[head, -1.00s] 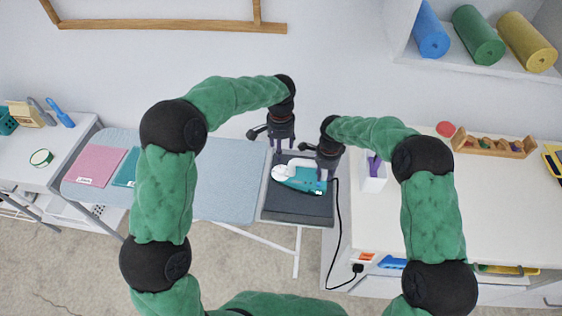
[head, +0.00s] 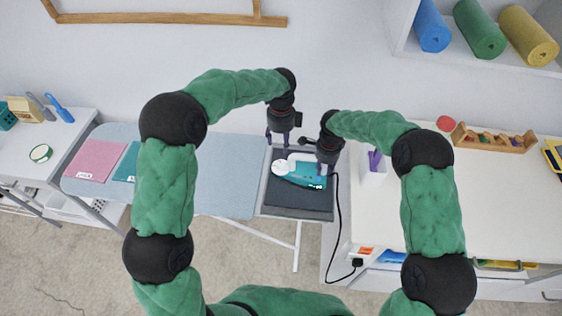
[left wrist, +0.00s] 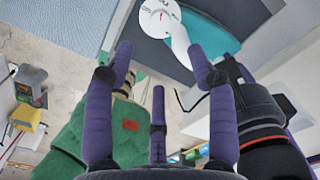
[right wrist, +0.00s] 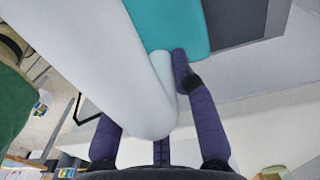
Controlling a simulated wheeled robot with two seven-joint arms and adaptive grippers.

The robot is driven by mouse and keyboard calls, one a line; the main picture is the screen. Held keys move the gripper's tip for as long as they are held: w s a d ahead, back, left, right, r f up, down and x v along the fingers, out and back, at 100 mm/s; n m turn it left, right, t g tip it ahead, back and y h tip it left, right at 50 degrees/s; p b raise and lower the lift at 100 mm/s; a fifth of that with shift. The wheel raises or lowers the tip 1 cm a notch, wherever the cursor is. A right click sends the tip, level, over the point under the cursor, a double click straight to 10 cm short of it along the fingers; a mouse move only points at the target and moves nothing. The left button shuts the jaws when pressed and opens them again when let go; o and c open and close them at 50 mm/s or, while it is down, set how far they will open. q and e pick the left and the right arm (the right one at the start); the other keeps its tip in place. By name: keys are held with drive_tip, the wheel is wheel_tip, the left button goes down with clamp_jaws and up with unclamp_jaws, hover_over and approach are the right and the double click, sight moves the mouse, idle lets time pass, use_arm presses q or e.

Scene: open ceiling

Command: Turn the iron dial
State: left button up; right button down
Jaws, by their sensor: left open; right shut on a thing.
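The teal and white iron (head: 302,180) lies on a dark grey rest (head: 298,200) at the right end of the ironing board. Its round white dial (head: 280,167) is at its left end; the left wrist view shows the dial (left wrist: 158,18) with a red mark. My left gripper (head: 276,139) is open and empty, behind the dial and apart from it. It also shows open in the left wrist view (left wrist: 160,58). My right gripper (head: 326,170) is shut on the iron's white handle (right wrist: 105,65); the handle hides part of its left finger.
A black cord (head: 339,230) runs down from the iron's right. A white cup with purple items (head: 373,174) stands close to my right gripper on the white counter (head: 470,205). Folded pink cloth (head: 95,160) lies on the blue ironing board (head: 228,180).

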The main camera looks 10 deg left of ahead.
sight(281, 164)
use_arm(q)
wheel_tip(281, 164, down, 12)
drive_tip(key=shift+m, duration=1.1)
clamp_jaws()
